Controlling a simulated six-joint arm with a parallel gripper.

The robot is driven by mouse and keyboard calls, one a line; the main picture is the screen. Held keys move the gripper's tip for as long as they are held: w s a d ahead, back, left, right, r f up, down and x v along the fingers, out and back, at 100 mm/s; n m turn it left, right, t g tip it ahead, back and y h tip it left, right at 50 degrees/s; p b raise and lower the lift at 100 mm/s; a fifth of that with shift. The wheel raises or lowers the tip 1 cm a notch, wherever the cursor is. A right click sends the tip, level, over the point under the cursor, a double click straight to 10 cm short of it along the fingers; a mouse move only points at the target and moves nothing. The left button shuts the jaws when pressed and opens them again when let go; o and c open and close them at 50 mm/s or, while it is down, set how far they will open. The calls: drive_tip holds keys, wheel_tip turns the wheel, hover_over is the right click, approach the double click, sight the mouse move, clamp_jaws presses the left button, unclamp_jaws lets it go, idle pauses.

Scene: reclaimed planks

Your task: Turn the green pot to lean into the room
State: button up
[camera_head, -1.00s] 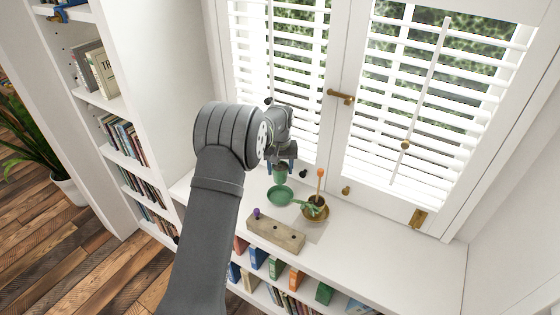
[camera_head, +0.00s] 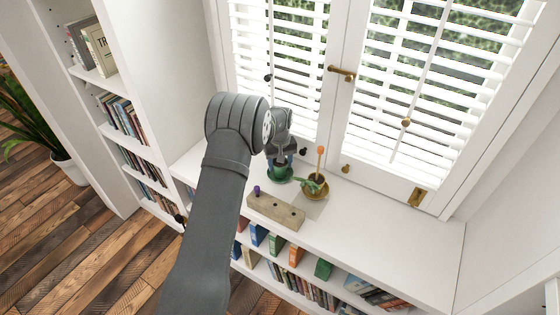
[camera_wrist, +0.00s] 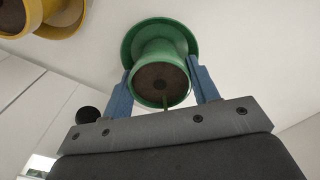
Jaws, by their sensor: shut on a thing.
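My gripper (camera_head: 282,158) reaches down over the white window shelf, with its blue fingers on either side of the green pot (camera_wrist: 160,60). In the wrist view the fingers (camera_wrist: 162,86) are shut on the pot. Dark soil and a short stem show in its mouth. A green saucer (camera_wrist: 128,45) shows beyond the pot's far end; it also shows in the head view (camera_head: 275,178). The pot is at the saucer; I cannot tell if it touches. In the head view my gripper hides most of the pot.
A yellow pot (camera_head: 315,190) with a plant and an orange stick stands to the right; it also shows in the wrist view (camera_wrist: 40,12). A wooden block (camera_head: 276,210) with a purple knob lies in front. Shuttered windows (camera_head: 400,90) stand behind. The shelf's right part is clear.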

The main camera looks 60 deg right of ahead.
drive_tip(key=o, duration=1.3)
drive_tip(key=shift+c, duration=0.2)
drive_tip(key=shift+r, duration=0.1)
wheel_tip(320, 180, up, 17)
drive_tip(key=shift+r, duration=0.15)
wheel_tip(320, 180, down, 18)
drive_tip(key=shift+r, duration=0.95)
